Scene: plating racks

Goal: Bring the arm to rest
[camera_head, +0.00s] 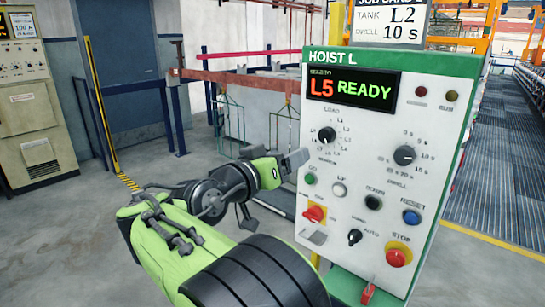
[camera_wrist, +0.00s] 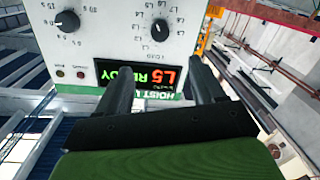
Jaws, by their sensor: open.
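My arm reaches forward in the head view, with my gripper (camera_head: 298,160) at the left part of the Hoist L control panel (camera_head: 455,140). In the wrist view my gripper (camera_wrist: 162,75) has its two dark fingers spread apart, with nothing between them. The panel face (camera_wrist: 110,25) shows upside down beyond the fingers. Its display (camera_head: 352,90) reads "L5 READY". The load knob (camera_head: 327,134) and the dwell knob (camera_head: 404,155) are on the panel. I cannot tell whether the fingertips touch the panel.
A job card (camera_head: 391,20) above the panel reads tank L2, dwell 10 s. A red stop button (camera_head: 396,257) is low on the panel. A red rail with hanging frames (camera_head: 232,118) is behind. A beige cabinet (camera_head: 30,115) stands far left. The floor (camera_head: 60,240) at left is clear.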

